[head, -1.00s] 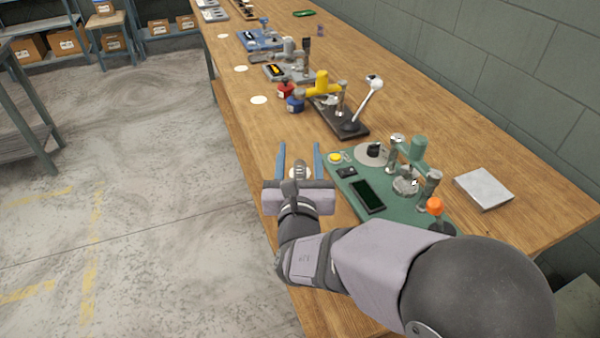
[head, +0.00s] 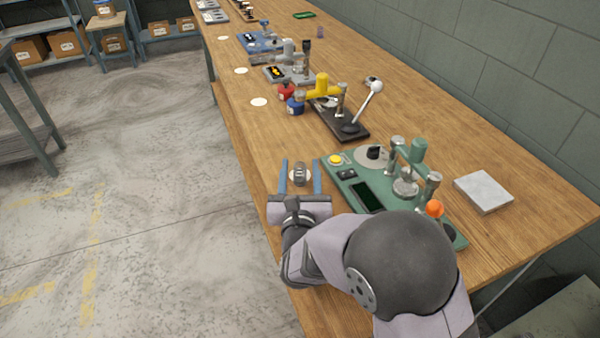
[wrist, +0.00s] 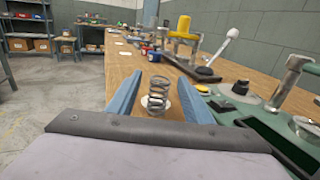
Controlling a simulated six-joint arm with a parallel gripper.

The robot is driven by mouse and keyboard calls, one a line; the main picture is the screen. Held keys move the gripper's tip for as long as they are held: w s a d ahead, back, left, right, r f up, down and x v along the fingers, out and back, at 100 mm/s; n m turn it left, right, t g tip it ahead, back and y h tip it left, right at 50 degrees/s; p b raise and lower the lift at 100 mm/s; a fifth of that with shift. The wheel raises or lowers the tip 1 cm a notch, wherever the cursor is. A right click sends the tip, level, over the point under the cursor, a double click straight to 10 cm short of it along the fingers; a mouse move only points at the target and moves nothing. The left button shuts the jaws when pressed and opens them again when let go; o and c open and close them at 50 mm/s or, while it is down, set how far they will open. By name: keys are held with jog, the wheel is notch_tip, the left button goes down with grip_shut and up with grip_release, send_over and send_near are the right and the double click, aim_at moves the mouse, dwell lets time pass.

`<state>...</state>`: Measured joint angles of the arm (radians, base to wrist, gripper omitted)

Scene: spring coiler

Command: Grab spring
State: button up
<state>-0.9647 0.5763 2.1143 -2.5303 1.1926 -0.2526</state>
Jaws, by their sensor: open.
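The spring (head: 300,173) is a small grey metal coil standing upright on a white round spot (head: 292,179) near the table's left edge. In the wrist view, the spring (wrist: 158,95) shows between and a little beyond the two blue fingers. My gripper (head: 301,164) is open, with its blue fingers either side of the spring, apart from it. The gripper also shows in the wrist view (wrist: 160,90). The green spring coiler (head: 395,195) stands right of my gripper, with a yellow button, a dark screen and an orange knob.
A black-based press with a yellow arm (head: 322,86) and a white-knobbed lever stands beyond the coiler. Red and blue containers (head: 295,103) sit beside it. A grey block (head: 484,191) lies to the right. White spots, one here (head: 259,102), line the left edge. The coiler is close to my right finger.

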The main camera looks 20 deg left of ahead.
aim_at(300, 163)
jog(key=shift+p+x, duration=0.3)
jog(key=shift+x, duration=1.9)
jog(key=shift+c, duration=0.3)
jog(key=c, duration=1.1)
jog(key=shift+r, duration=0.15)
notch_tip(300, 163, up, 10)
